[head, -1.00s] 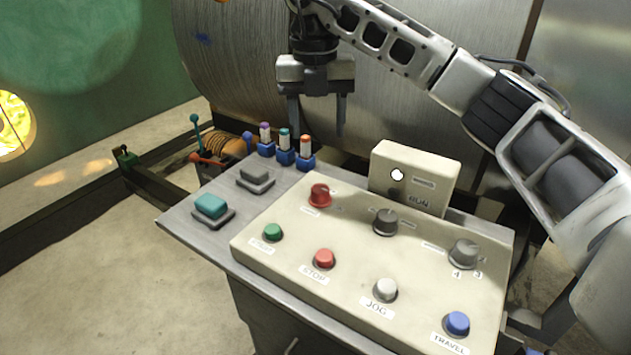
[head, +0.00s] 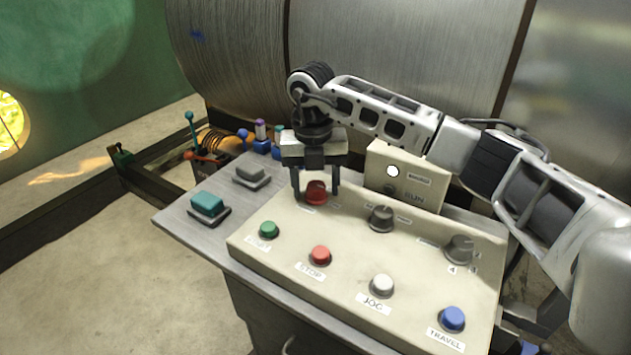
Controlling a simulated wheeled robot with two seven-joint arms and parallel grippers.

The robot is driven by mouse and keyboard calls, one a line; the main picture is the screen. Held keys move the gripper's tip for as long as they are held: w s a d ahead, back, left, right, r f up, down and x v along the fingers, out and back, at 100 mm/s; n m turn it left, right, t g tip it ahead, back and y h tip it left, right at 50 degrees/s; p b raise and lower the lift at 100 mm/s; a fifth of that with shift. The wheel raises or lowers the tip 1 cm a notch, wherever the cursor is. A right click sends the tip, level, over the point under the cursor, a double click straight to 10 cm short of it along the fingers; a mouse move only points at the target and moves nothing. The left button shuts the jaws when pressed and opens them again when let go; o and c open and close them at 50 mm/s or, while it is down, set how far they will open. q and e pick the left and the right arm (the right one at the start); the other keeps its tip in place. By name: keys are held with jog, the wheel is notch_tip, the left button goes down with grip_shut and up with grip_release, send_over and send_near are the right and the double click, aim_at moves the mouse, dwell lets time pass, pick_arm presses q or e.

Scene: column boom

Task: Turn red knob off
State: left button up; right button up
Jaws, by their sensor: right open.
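The red knob (head: 316,193) is at the back left of the cream control panel (head: 345,240). My right gripper (head: 315,194) points down over it from behind. Its fingers are open, one on each side of the knob, and a gap seems to show between them and the knob. Whether a finger touches it I cannot tell. The knob's top is partly hidden by the gripper, so its pointer direction is unclear. My left gripper is not in view.
Beside the red knob are a dark knob (head: 382,218) and a grey knob (head: 460,249). Green (head: 269,229), red (head: 320,255), white (head: 382,285) and blue (head: 452,318) buttons line the front. A box with a lit lamp (head: 392,171) stands behind. Teal (head: 207,203) and grey (head: 250,173) switches sit left.

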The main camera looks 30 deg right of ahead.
jog(key=c, duration=1)
jog(key=shift+o, duration=0.2)
jog(key=shift+n, duration=0.4)
jog(key=n, duration=0.3)
jog(key=shift+n+b, duration=0.4)
jog(key=n+b, duration=0.1)
jog(key=n, duration=0.3)
jog(key=shift+n, duration=0.3)
jog(key=n, duration=0.4)
jog(key=shift+b, duration=0.35)
jog(key=n, duration=0.4)
jog(key=shift+a+r+t+b, duration=0.1)
jog(key=shift+t+b, duration=0.2)
jog(key=shift+n, duration=0.5)
